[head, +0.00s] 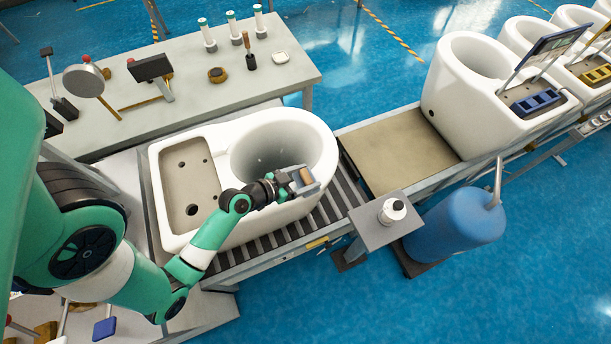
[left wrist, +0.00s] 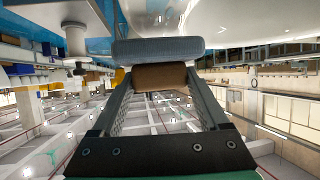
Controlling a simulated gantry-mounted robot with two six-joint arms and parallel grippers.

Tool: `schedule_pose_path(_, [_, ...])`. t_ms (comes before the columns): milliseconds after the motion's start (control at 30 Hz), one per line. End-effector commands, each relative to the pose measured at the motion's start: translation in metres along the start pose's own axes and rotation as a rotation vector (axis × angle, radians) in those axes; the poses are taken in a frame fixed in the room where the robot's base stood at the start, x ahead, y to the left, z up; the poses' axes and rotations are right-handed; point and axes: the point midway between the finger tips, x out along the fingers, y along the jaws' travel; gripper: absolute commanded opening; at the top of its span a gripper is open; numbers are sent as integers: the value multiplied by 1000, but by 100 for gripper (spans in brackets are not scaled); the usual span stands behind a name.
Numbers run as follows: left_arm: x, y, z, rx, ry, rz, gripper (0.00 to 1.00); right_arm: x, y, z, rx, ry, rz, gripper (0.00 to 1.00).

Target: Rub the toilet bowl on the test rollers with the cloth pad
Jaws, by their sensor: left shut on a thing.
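The white toilet bowl (head: 215,232) lies on the test rollers (head: 335,212), its round opening at the right and a grey recessed deck with holes at the left. My left gripper (head: 298,182) is shut on the cloth pad (head: 309,190), over the near right side of the bowl's rim. In the left wrist view the fingers (left wrist: 160,84) grip the pad's brown handle, with the blue-grey pad (left wrist: 158,49) beyond them. Whether the pad touches the rim I cannot tell. My right gripper is not in view.
A grey bench (head: 190,98) behind holds a round mirror, brushes, bottles and other tools. A small stand (head: 385,220) and a blue tank (head: 455,228) are right of the rollers. More white toilets (head: 470,90) line the conveyor further right. A blue item (head: 104,328) lies at the lower left.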

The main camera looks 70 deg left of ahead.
Motion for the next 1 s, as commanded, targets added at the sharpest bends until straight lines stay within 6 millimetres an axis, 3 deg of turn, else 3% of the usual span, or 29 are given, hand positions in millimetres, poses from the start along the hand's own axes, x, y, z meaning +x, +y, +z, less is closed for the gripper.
schedule_pose_path(1000, [8, 0, 16, 0, 0, 0, 21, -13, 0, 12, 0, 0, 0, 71])
